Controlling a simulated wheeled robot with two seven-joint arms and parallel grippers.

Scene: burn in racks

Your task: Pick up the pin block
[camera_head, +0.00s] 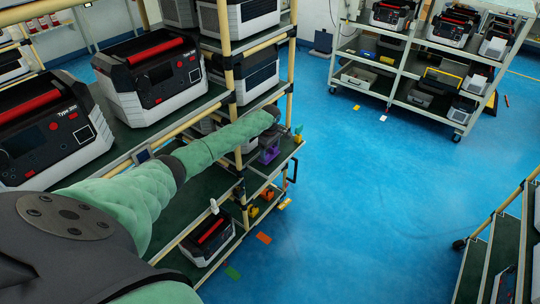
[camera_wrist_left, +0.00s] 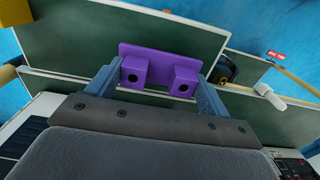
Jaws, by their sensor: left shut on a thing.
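The pin block is a purple piece (camera_wrist_left: 158,70) with a flat plate and two square blocks, each with a dark hole. It sits between the two blue fingers of my left gripper (camera_wrist_left: 158,84) in the left wrist view. The gripper is shut on it, with one finger at each side. In the head view the purple pin block (camera_head: 268,154) shows small at the far end of my green left arm, by the rack's shelf end. The left gripper (camera_head: 270,142) is partly hidden there. My right gripper is not in view.
A pipe-framed rack (camera_head: 231,75) with green shelves holds several power stations (camera_head: 152,75). Another loaded rack (camera_head: 402,85) stands at the back right, and shelves (camera_head: 505,235) at the lower right. The blue floor (camera_head: 365,190) between is clear.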

